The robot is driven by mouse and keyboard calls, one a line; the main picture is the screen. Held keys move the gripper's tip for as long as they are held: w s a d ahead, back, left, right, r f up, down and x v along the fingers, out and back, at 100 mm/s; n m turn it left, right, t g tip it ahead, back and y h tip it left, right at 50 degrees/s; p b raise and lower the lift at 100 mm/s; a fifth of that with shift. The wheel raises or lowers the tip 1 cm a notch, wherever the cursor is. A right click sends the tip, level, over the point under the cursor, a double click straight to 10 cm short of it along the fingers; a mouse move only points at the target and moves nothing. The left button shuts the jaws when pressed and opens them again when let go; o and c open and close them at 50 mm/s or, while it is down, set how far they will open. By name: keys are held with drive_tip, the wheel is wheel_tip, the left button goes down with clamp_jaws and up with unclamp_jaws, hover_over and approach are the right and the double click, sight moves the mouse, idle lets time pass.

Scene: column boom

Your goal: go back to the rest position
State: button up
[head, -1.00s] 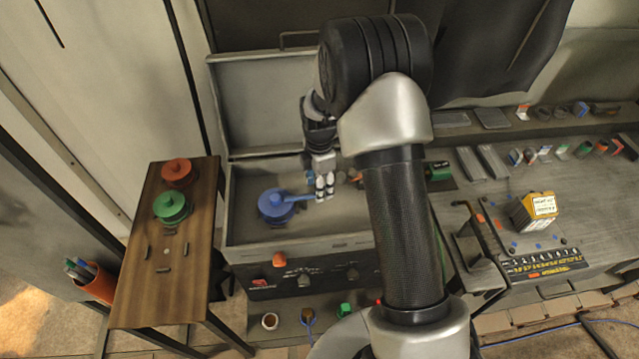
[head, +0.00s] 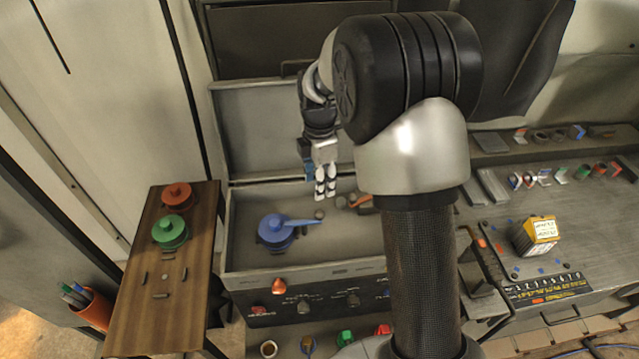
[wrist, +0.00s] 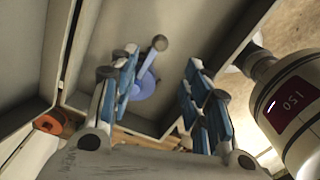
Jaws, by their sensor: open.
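My gripper (head: 325,181) is open and empty in the head view. It hangs above the open grey box (head: 245,262), to the right of a blue lidded pan (head: 277,229) whose handle points right toward it. The gripper is apart from the pan. In the wrist view the two blue-padded fingers (wrist: 160,105) stand wide apart, and the blue pan (wrist: 146,82) shows between them, farther off. My arm hides part of the box's right side in the head view.
A wooden side table (head: 150,305) at left holds a red pot (head: 177,195) and a green pot (head: 170,231). The raised lid (head: 265,130) stands behind the gripper. At right, a bench holds a yellow box (head: 536,234) and small parts. An orange pen cup (head: 92,308) is at lower left.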

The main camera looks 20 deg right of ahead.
idle(0.3)
drive_tip(key=s+a+r+m+t+b, duration=0.2)
drive_tip(key=s+a+r+m+b, duration=0.15)
drive_tip(key=s+r+m, duration=0.8)
drive_tip(key=s+f+m+t+b, duration=0.1)
drive_tip(key=s+m+b, duration=0.1)
drive_tip(key=s, duration=0.6)
drive_tip(key=s+a+f+m+t+b, duration=0.1)
drive_tip(key=s+f+m+b, duration=0.1)
drive_tip(key=s+m, duration=0.3)
drive_tip(key=s, duration=0.4)
drive_tip(key=shift+s+t, duration=0.25)
drive_tip(key=shift+t, duration=0.05)
drive_tip(key=shift+f+m, duration=0.1)
drive_tip(key=shift+m, duration=0.15)
